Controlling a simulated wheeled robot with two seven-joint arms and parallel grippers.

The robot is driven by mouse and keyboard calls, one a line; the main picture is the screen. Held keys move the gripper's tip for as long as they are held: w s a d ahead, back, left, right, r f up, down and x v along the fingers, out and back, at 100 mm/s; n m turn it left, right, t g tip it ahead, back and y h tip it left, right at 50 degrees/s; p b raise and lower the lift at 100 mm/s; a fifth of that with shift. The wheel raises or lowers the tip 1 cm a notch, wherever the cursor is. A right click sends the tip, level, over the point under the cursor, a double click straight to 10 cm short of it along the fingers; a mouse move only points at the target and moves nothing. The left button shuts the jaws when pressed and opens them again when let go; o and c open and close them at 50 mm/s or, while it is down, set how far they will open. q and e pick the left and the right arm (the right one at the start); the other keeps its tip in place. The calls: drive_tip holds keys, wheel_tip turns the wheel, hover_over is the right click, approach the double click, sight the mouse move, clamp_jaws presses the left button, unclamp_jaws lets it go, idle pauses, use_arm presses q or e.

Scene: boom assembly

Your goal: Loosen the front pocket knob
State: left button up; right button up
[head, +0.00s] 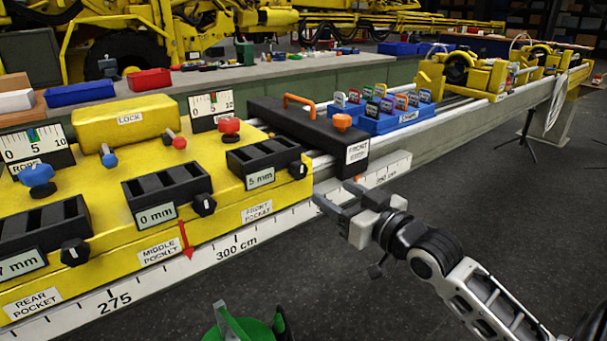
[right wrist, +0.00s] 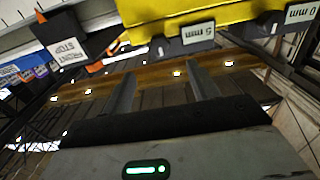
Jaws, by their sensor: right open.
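The front pocket (head: 265,161) is a black slotted block marked 5 mm on the yellow fixture. Its black knob (head: 298,170) with a white mark sits at its right front corner. In the right wrist view the knob (right wrist: 158,45) shows beside the 5 mm label (right wrist: 197,33), beyond the fingers. My right gripper (head: 331,198) is open and empty, to the right of and a little below the knob, apart from it. Its two fingers also show in the right wrist view (right wrist: 160,75). My left gripper is not in view.
The middle pocket knob (head: 204,204) and rear pocket knob (head: 75,252) lie to the left. A black front stop block (head: 357,153) with an orange knob (head: 341,122) stands right of the fixture. A ruler (head: 237,245) runs along the front.

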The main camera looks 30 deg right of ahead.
sight(301, 173)
drive_tip(key=w, duration=0.7)
drive_tip(key=w+a, duration=0.1)
drive_tip(key=w, duration=0.2)
drive_tip(key=shift+w, duration=0.4)
drive_tip(key=c, duration=1)
